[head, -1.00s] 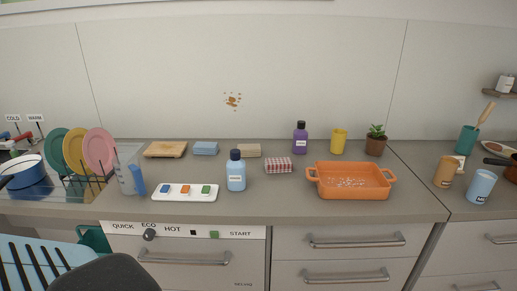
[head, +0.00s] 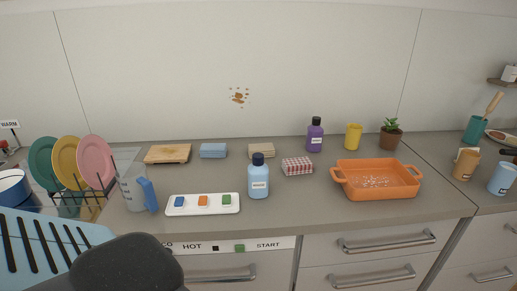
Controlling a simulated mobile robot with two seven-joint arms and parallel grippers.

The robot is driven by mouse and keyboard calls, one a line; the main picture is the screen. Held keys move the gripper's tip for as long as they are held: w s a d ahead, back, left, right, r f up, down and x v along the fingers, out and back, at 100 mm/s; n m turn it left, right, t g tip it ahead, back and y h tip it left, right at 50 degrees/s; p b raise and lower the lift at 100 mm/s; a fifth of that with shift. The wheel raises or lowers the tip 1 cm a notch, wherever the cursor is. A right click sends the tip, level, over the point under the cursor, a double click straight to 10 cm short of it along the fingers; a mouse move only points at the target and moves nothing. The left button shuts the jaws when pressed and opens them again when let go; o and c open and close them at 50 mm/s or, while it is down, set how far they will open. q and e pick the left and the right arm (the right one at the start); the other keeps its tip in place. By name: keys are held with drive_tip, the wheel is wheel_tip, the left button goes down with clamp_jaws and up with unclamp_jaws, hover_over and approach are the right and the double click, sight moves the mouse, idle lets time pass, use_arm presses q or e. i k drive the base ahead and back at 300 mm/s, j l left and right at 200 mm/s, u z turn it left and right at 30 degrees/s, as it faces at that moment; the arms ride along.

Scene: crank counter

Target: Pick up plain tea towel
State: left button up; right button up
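No towel is marked as plain, but two small folded cloth-like bundles on the counter have no visible pattern. One is light blue (head: 213,150), next to the wooden board. The other is beige (head: 261,150), behind the blue bottle. A red-and-white checked folded cloth (head: 297,167) lies to the right of the bottle. I cannot tell for certain which is the plain tea towel.
A blue bottle (head: 258,178) and white tray (head: 203,205) stand in front of the cloths. Purple bottle (head: 315,135), yellow cup (head: 353,137) and orange dish (head: 377,183) are right. A light blue slatted thing (head: 40,245) and dark rounded shape (head: 125,265) fill the lower left.

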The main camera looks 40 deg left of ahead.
sight(267, 150)
drive_tip(key=j, duration=0.45)
drive_tip(key=k+j, duration=0.15)
drive_tip(key=j, duration=0.8)
drive_tip(key=k+j+z, duration=0.1)
drive_tip(key=j, duration=0.35)
